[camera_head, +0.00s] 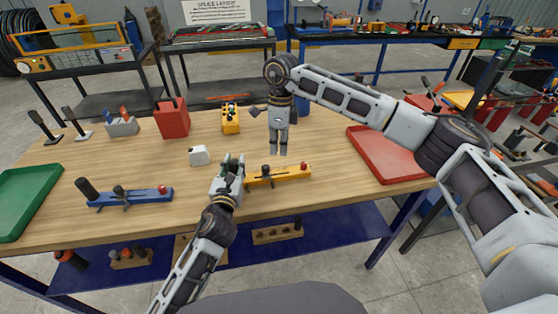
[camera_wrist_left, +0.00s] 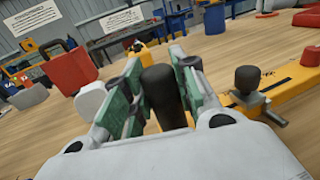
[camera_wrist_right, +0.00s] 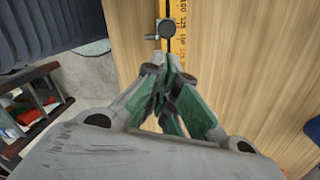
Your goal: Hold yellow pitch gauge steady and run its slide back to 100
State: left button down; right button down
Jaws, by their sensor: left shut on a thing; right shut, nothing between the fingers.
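The yellow pitch gauge (camera_head: 285,175) lies on the wooden table in front of me, with a red knob at its right end. My left gripper (camera_head: 231,165) is shut around the gauge's upright black handle (camera_wrist_left: 165,95) at its left end. The slide, with its black knob (camera_wrist_left: 247,78) and small side lever, sits on the bar right of that handle. In the right wrist view the slide knob (camera_wrist_right: 168,29) is beside printed numbers that look like 100 and 125. My right gripper (camera_head: 280,152) is shut and empty, pointing down just behind the gauge. The exact slide reading is unclear.
A similar blue gauge (camera_head: 145,195) lies to the left. A white block (camera_head: 200,156), a yellow device (camera_head: 230,118) and a red holder (camera_head: 172,118) stand behind. A green tray (camera_head: 25,200) and a red tray (camera_head: 380,160) lie at the table's sides.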

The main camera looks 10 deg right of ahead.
aim_at(268, 176)
jog(key=w+d+r+n+y, duration=0.2)
jog(key=w+d+n+y, duration=0.1)
jog(key=d+n, duration=0.4)
jog(key=shift+w+d+y, duration=0.3)
jog(key=shift+w+d, duration=0.1)
jog(key=shift+w, duration=0.05)
dwell(0.3)
jog(key=shift+f, duration=0.15)
dwell(0.4)
jog(key=x, duration=0.9)
jog(key=shift+s+f, duration=0.1)
jog(key=a, duration=0.2)
jog(key=shift+s+a+f, duration=0.2)
jog(key=shift+s+a, duration=0.15)
jog(key=shift+s, duration=0.05)
jog(key=shift+s+a, duration=0.25)
jog(key=shift+a, duration=0.45)
